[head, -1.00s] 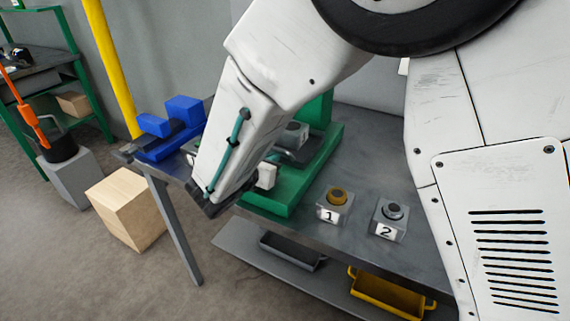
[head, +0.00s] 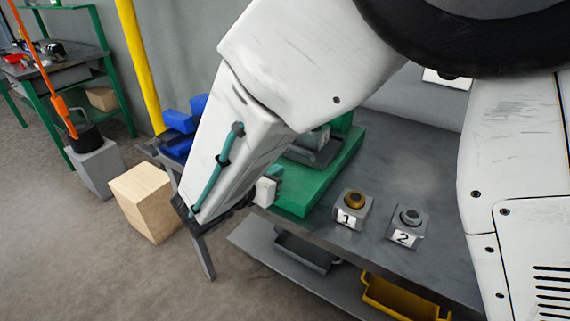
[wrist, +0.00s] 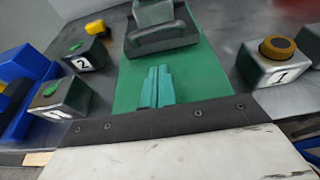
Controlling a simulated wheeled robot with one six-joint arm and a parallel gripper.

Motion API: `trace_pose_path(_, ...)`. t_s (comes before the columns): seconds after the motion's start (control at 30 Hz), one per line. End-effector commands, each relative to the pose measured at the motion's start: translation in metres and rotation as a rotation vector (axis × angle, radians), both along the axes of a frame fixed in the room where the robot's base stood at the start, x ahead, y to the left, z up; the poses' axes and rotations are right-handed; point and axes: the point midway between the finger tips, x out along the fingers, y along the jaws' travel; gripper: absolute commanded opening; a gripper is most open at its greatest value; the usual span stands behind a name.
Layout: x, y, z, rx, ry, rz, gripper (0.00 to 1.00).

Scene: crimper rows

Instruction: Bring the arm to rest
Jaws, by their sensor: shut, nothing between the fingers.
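My arm hangs down across the middle of the head view, its lower end in front of the bench's left part. My gripper (wrist: 155,88) shows in the wrist view as two teal fingers side by side, shut and empty. The fingers appear over the green base (wrist: 205,85) of a press-like device with a grey part (wrist: 160,30). In the head view the green base (head: 335,175) is partly behind my arm, and the gripper is mostly hidden there.
Blocks marked 1 (head: 352,210) and 2 (head: 407,228) stand on the grey bench (head: 405,160). A blue vise (head: 180,122) sits at its left end, partly hidden. A yellow bin (head: 395,298) is on the lower shelf. A wooden block (head: 145,202) stands on the floor, left.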

Motion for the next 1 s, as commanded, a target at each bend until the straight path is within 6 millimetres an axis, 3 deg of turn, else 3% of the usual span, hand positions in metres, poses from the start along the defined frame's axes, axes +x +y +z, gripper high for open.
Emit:
trace_pose_path(0.2,-0.033,0.022,0.011,0.002,0.0,0.008,0.0)
trace_pose_path(0.47,-0.048,0.022,0.009,0.063,-0.006,-0.04,0.0)
trace_pose_path(0.57,-0.065,0.001,-0.007,0.134,0.024,-0.146,0.0)
trace_pose_path(0.63,-0.078,-0.022,-0.007,0.22,0.039,-0.262,0.0)
trace_pose_path(1.0,-0.131,-0.173,0.03,0.728,0.009,-1.046,0.0)
